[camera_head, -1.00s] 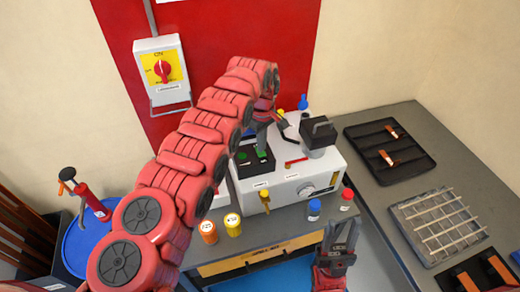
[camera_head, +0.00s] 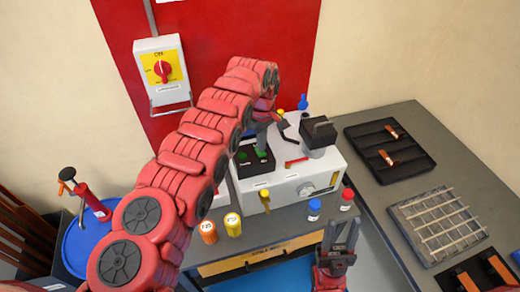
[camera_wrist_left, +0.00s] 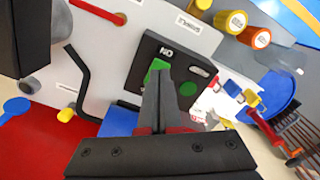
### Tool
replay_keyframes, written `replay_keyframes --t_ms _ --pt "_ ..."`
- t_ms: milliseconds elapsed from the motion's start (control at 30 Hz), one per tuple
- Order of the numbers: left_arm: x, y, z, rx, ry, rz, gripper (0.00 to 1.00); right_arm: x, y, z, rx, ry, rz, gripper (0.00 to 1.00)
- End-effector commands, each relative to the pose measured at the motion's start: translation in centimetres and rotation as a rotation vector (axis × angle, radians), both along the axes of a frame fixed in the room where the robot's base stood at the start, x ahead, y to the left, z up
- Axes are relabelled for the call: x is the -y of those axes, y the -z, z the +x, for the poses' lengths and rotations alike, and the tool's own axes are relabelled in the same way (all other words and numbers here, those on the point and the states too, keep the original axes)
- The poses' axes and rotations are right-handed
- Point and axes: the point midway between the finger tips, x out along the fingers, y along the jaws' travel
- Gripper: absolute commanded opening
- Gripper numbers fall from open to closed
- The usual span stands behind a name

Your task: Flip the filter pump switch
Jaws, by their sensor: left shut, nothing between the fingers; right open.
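The black switch panel (camera_head: 243,171) sits on top of the white machine. My right gripper (camera_head: 341,232) is open and empty in front of the bench.
The white machine (camera_head: 285,186) also carries a black block (camera_head: 319,131) and a bent black handle. Yellow and orange jars (camera_head: 232,224) and blue and red caps (camera_head: 314,209) stand before it. A wall switch box (camera_head: 160,80) hangs behind; black tray (camera_head: 375,160) at right.

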Motion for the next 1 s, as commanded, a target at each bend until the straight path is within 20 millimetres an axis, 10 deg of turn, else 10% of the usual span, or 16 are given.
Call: replay_keyframes --t_ms 1000 --pt "0.0 1.6 0.0 0.000 0.000 0.000 0.00 0.0 0.8 0.0 0.000 0.000 0.000 0.45"
